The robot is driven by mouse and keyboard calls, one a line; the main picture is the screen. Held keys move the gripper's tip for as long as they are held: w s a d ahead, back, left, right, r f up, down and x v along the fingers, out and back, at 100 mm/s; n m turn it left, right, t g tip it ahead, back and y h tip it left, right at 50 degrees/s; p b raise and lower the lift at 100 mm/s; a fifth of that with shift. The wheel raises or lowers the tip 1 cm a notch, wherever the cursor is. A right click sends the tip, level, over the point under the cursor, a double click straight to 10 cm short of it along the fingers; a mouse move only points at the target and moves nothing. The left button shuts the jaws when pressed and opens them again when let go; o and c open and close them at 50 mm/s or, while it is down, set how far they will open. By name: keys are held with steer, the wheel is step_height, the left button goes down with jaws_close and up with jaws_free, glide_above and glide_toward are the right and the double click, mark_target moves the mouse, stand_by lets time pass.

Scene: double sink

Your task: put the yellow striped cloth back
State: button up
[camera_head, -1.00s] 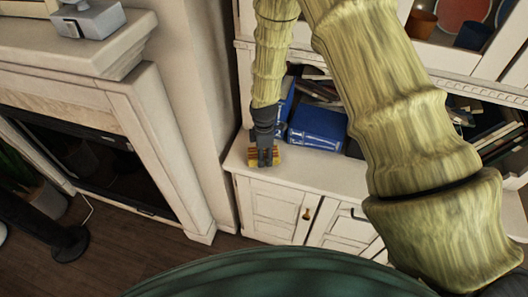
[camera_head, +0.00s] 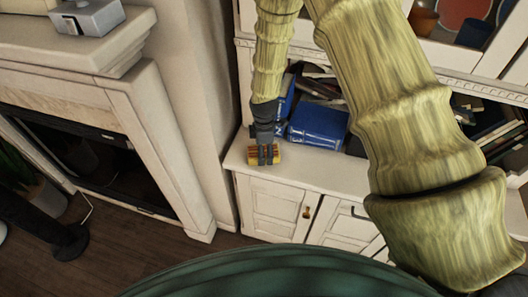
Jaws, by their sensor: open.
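The yellow striped cloth (camera_head: 252,154) looks like a small yellow-brown bundle with dark stripes. It rests on the white cabinet's ledge (camera_head: 320,172), near its left end. My gripper (camera_head: 264,160) points down right at the cloth, and its dark fingers cover the middle of it. Cloth shows on both sides of the fingers. My gripper is open; I cannot tell whether the fingers touch the cloth.
Blue books (camera_head: 318,126) stand just behind and right of my gripper. A fireplace (camera_head: 150,140) with a mantel and a grey box (camera_head: 88,18) is on the left. More books (camera_head: 490,130) fill the right shelf. The ledge's front strip is clear.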

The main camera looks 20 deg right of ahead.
step_height(320, 180, up, 11)
steer(key=b, duration=0.3)
steer(key=shift+b, duration=0.3)
stand_by(0.6)
